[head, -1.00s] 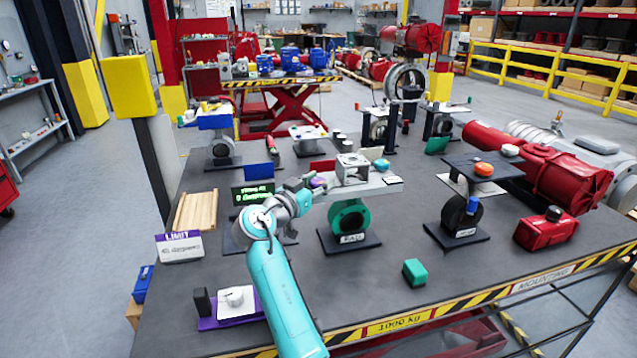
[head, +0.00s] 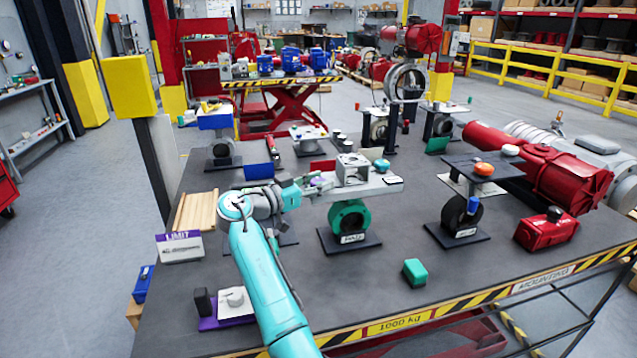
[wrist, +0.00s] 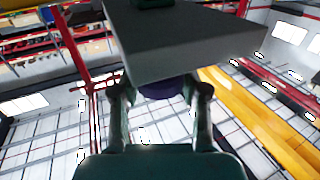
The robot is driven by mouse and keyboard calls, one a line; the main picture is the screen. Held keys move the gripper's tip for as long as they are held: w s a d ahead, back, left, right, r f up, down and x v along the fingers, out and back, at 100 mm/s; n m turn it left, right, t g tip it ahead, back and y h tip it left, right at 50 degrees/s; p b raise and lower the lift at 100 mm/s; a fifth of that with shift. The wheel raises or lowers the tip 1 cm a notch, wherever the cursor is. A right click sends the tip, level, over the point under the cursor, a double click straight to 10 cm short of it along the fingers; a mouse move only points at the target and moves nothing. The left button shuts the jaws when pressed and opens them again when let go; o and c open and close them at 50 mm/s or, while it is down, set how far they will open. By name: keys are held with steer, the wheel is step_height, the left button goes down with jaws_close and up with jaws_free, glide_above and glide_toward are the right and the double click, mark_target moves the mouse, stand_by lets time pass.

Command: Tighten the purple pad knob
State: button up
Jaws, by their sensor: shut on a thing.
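The purple pad knob (wrist: 162,88) shows in the wrist view under the edge of a grey plate (wrist: 185,45). The two fingers of my gripper (wrist: 161,95) stand on either side of it and are shut on it. In the head view my gripper (head: 311,184) reaches the left end of the grey bracket (head: 372,187), above the green valve (head: 348,217). A little purple shows at the fingertips there. Most of the knob is hidden by the fingers and the plate.
A purple "LIMIT" sign (head: 180,247) stands at the table's left edge. A green block (head: 414,272) lies in front of the valve. Another valve stand (head: 461,214) with a dark top plate is to the right. The table front is mostly clear.

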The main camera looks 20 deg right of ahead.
steer(key=shift+f, duration=0.1)
steer(key=o, duration=1.2)
steer(key=shift+c, duration=0.2)
steer(key=v, duration=1.2)
